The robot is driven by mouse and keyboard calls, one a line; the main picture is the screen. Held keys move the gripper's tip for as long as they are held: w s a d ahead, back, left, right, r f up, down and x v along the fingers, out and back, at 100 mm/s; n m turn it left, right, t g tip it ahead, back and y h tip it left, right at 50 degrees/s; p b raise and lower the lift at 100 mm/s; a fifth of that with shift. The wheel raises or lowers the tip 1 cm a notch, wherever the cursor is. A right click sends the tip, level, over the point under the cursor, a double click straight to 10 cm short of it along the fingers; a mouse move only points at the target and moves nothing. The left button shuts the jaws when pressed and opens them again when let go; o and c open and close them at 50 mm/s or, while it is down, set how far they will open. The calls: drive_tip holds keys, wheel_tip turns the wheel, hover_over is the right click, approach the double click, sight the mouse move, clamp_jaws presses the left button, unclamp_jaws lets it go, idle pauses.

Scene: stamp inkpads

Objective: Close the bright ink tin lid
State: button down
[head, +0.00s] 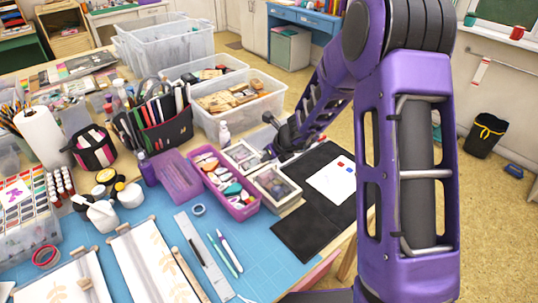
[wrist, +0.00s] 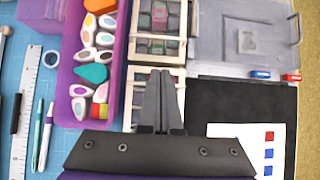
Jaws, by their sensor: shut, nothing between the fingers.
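Two pale-framed ink tins stand side by side. The farther tin (wrist: 157,22) shows green and dull mauve pads in the wrist view, and it also shows in the head view (head: 242,154). The nearer tin (head: 273,184) is partly hidden under my gripper in the wrist view (wrist: 142,98). A grey panel with a small square (wrist: 245,41), which looks like an opened lid, lies right of the farther tin. I cannot tell which tin is the bright one. My gripper (wrist: 161,73) is shut and empty, its fingertips over where the tins meet.
A purple tray of stamps (wrist: 92,50) stands close left of the tins. A black mat (wrist: 225,105) with a white card (wrist: 245,146) lies to the right. Small blue (wrist: 260,74) and red (wrist: 291,77) pieces lie by the grey panel. Clear bins (head: 238,106) stand behind.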

sight(264, 173)
drive_tip(key=shift+b+x, duration=0.35)
drive_tip(key=shift+x, duration=1.25)
drive_tip(key=shift+r, duration=0.1)
